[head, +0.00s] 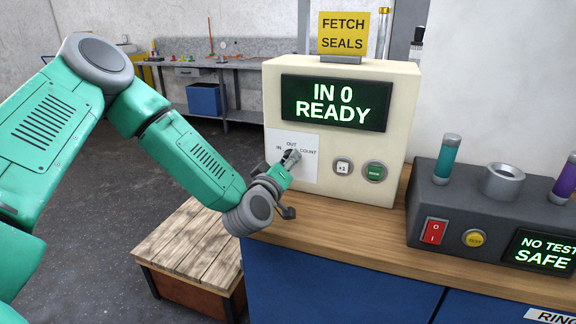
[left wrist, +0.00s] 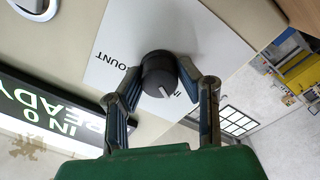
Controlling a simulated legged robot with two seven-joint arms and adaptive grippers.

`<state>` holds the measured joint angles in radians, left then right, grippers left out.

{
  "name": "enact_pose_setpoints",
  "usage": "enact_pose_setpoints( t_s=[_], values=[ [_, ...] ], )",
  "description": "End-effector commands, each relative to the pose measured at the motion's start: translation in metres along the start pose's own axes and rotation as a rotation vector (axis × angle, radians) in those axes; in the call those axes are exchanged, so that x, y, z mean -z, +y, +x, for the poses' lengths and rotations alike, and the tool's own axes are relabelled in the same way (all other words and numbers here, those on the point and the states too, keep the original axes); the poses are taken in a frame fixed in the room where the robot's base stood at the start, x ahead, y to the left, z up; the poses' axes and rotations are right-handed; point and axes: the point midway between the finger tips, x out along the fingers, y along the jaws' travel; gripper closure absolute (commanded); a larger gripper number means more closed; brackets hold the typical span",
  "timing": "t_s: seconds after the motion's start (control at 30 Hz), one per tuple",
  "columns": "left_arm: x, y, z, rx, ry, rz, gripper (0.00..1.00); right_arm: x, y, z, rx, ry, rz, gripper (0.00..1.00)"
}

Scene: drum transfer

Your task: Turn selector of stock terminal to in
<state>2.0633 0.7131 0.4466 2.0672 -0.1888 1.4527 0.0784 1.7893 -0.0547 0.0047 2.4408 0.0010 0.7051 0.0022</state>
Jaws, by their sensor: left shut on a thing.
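The stock terminal (head: 395,100) is a cream box on the wooden counter, and its green display (head: 337,101) reads "IN 0 READY". Its selector (head: 290,154) is a dark round knob on a white plate marked IN, OUT and COUNT. In the left wrist view the selector (left wrist: 158,72) shows a white pointer line directed roughly at the IN label. My left gripper (head: 288,163) is at the selector; in the left wrist view its fingers (left wrist: 160,80) are shut on either side of the knob. The OUT label is hidden there. My right gripper is out of view.
Right of the selector are a "+1" button (head: 342,167) and a green button (head: 375,171). A dark test unit (head: 455,207) with a red switch stands on the counter (head: 340,228) at right. A wooden-topped platform (head: 185,245) is below, left of the counter.

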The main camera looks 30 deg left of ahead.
Motion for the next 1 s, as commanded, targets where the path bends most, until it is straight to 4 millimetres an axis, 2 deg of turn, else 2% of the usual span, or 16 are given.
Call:
enact_pose_setpoints(
  t_s=[0.63, 0.67, 0.7, 0.73, 1.0],
  values=[
    [0.0021, -0.0013, 0.0002, 0.004, 0.007, -0.055, 0.98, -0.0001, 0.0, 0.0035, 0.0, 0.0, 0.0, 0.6],
    [0.0022, -0.0013, 0.0001, 0.004, 0.007, -0.055, 0.66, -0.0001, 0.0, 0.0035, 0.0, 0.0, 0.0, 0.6],
    [0.0022, -0.0012, 0.0001, 0.004, 0.007, -0.055, 0.52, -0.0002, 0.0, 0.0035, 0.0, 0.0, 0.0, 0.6],
    [0.0021, -0.0011, 0.0, 0.003, 0.007, -0.055, 0.49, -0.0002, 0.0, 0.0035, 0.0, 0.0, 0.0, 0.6],
    [0.0021, -0.0002, -0.0014, 0.001, 0.006, -0.054, 0.49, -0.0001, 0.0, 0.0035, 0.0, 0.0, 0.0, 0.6]
  ],
)
